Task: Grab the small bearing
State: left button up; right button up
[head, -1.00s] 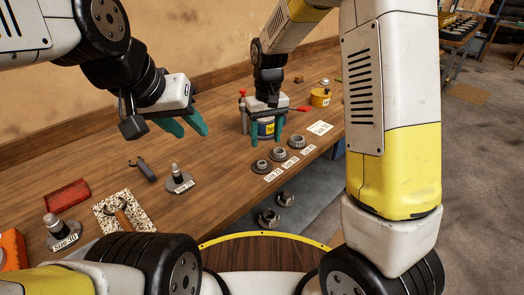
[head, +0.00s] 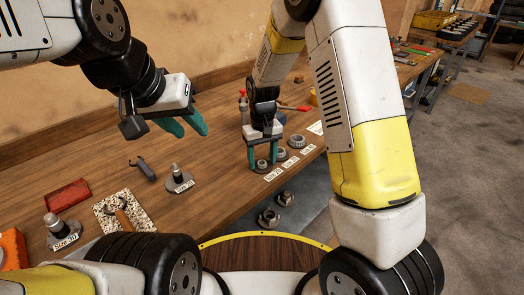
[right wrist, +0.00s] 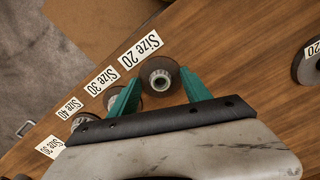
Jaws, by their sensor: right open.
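The small bearing (right wrist: 160,79) sits on its dark round base beside the Size 20 label (right wrist: 141,48) on the wooden table; it also shows in the head view (head: 262,164). My right gripper (right wrist: 163,92) is open, with its green fingers pointing down on either side of the small bearing; in the head view, the right gripper (head: 262,160) is over the nearest of the bearing row. I cannot tell whether the fingers touch it. My left gripper (head: 184,128) hangs above the table at the left, its green fingers apart and empty.
Larger bearings (head: 281,154) and (head: 297,142) stand just beyond the small one, with labels along the table edge. A Size 20 post (head: 175,175), a black tool (head: 143,169), a red tray (head: 67,195) and a speckled mat (head: 108,222) lie to the left. Bare table lies between.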

grip_shut()
jog(key=shift+r, duration=0.15)
